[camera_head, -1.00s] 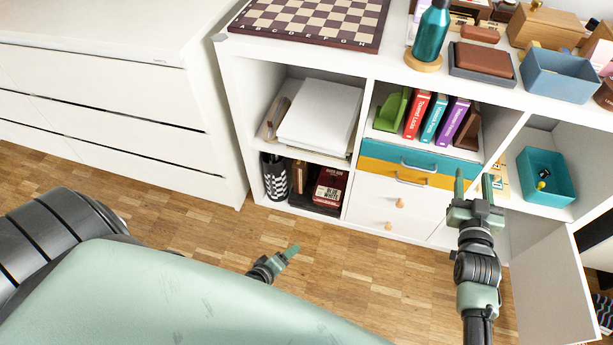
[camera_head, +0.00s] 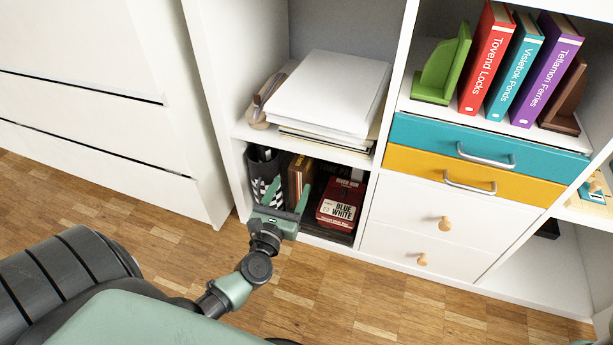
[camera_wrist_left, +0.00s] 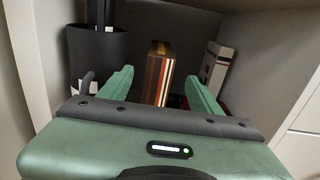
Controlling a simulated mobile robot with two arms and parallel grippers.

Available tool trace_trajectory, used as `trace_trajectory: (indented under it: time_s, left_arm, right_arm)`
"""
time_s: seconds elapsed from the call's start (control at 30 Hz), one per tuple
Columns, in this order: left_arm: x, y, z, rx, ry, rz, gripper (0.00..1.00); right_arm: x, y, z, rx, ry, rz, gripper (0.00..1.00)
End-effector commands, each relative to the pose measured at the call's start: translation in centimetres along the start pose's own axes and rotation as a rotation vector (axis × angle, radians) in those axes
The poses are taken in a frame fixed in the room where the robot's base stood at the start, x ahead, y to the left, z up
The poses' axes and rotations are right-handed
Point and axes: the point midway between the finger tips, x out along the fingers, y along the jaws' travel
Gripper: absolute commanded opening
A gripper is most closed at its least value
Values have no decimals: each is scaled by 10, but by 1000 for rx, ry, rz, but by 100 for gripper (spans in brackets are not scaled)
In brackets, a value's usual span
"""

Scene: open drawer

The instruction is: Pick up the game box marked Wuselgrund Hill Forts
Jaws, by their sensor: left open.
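A narrow brown box (camera_head: 299,172) stands upright in the lower left compartment of the white shelf. In the left wrist view it shows as a brown box with striped edges (camera_wrist_left: 158,72), roughly centred between my fingers. I cannot read a Wuselgrund Hill Forts title on it. My left gripper (camera_head: 278,196) is open at the compartment's front, its fingers pointing in. The box appears beyond the fingertips; I see no contact. My right gripper is out of view.
A dark bin with a checked item (camera_head: 263,172) stands left of the brown box. The compartment's walls and the shelf above (camera_head: 310,146) bound the space. Drawers (camera_head: 450,205) are further right.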

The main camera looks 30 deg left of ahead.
Motion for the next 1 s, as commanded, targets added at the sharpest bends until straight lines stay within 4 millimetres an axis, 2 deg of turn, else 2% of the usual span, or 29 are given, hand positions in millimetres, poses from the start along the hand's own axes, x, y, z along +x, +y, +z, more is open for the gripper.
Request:
trace_trajectory:
  time_s: [0.2, 0.47, 0.7, 0.83, 1.0]
  left_arm:
    - [40, 0, 1, -3, -3, 1, 64]
    - [63, 0, 1, 2, -1, 0, 64]
    - [98, 2, 1, 2, -2, 0, 64]
    - [109, 2, 1, 4, 0, 0, 64]
    - [111, 2, 2, 3, 1, -1, 64]
  right_arm:
    - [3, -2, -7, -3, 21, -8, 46]
    - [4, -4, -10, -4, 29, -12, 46]
    - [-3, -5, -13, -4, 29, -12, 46]
    - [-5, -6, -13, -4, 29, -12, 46]
    - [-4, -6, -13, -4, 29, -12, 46]
